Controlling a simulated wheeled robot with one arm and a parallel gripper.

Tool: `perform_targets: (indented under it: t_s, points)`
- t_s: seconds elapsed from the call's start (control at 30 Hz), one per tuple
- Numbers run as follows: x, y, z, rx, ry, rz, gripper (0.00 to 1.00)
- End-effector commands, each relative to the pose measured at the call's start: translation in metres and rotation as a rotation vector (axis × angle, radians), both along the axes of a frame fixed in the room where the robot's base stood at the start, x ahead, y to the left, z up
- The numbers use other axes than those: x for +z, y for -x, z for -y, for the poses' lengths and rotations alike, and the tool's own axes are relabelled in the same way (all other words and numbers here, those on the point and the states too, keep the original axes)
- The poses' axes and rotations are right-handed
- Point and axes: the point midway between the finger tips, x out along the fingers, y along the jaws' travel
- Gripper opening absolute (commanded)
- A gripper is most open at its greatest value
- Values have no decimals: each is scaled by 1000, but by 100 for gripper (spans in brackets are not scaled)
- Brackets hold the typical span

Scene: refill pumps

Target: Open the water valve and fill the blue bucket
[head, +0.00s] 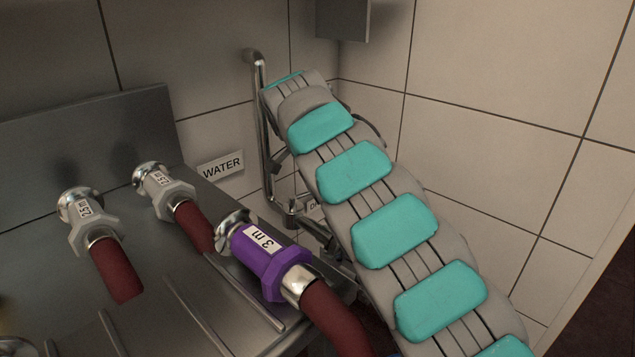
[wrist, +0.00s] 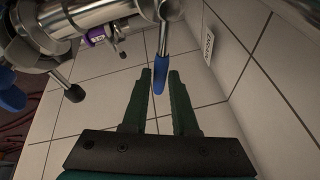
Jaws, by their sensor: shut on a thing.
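In the wrist view my gripper (wrist: 160,76) has its two dark green fingers on either side of a blue-tipped lever (wrist: 162,62) and is shut on it. The lever hangs from shiny metal pipework (wrist: 100,18) at the top. In the head view a WATER sign (head: 221,165) is on the wall left of a vertical metal pipe (head: 264,130). My teal-padded arm reaches towards this pipe and hides my gripper and the lever there. I cannot make out the blue bucket in either view.
A purple 3 m hose coupling (head: 265,262) lies near my arm. Two grey couplings, left (head: 88,222) and right (head: 162,190), with red hoses are on the metal counter (head: 50,290). Another blue handle (wrist: 10,92) shows at the wrist view's left. Tiled walls close the corner.

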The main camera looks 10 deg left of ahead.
Motion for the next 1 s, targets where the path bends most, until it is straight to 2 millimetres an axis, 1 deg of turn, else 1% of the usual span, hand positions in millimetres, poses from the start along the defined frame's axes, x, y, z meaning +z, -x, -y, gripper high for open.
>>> perform_targets:
  t_s: [0.23, 0.27, 0.5, 0.53, 0.83, 0.93, 1.0]
  points:
    - [0, 0, 0, -2, 0, 1, 0]
    - [0, 0, 0, -2, 0, 1, 28]
    - [0, 0, 0, -1, 0, 1, 55]
    - [0, 0, 0, -1, 0, 1, 57]
    - [2, 1, -1, -1, 0, 2, 57]
    - [10, 4, -3, 1, -1, 1, 57]
    - [19, 8, -5, 1, -2, 4, 57]
